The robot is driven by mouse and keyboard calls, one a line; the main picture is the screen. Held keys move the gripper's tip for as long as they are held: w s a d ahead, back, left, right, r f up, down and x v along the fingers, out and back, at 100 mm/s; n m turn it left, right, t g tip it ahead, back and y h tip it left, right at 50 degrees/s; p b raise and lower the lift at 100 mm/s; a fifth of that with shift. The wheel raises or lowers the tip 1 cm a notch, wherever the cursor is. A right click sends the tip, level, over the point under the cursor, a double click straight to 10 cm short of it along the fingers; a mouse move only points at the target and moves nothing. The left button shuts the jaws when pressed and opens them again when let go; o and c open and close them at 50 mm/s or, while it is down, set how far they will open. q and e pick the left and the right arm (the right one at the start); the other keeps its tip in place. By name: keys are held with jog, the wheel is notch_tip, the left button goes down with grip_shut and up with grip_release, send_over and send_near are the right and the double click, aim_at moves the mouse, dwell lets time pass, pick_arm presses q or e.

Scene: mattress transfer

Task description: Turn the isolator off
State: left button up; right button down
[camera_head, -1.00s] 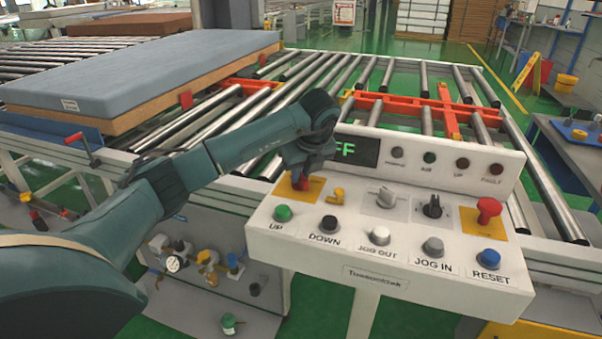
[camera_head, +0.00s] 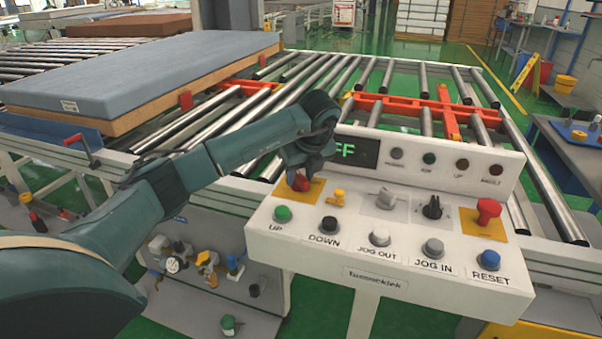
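The control panel (camera_head: 390,250) stands in front of the roller conveyor. A red knob (camera_head: 300,183) on a yellow plate, which looks like the isolator, sits at the panel's upper left. My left gripper (camera_head: 303,174) points down just above the knob, its fingers apart and nothing held between them. They partly hide the knob. A small yellow piece (camera_head: 338,197) stands just right of the plate. The green display (camera_head: 352,150) shows "FF", with its left part hidden by my gripper. My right gripper is not in view.
A red mushroom button (camera_head: 487,211) on a yellow plate is at the panel's right. A grey selector (camera_head: 385,198) and a black selector (camera_head: 432,207) lie between. Push buttons line the front. A blue-topped mattress (camera_head: 150,75) rests on the rollers at left.

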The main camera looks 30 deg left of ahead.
aim_at(307, 182)
pick_arm(q)
jog(key=v, duration=0.7)
jog(key=shift+r+b, duration=0.1)
jog(key=shift+b, duration=0.25)
jog(key=p+v, duration=0.1)
jog(key=v, duration=0.5)
jog(key=shift+s, duration=0.1)
jog(key=shift+s, duration=0.1)
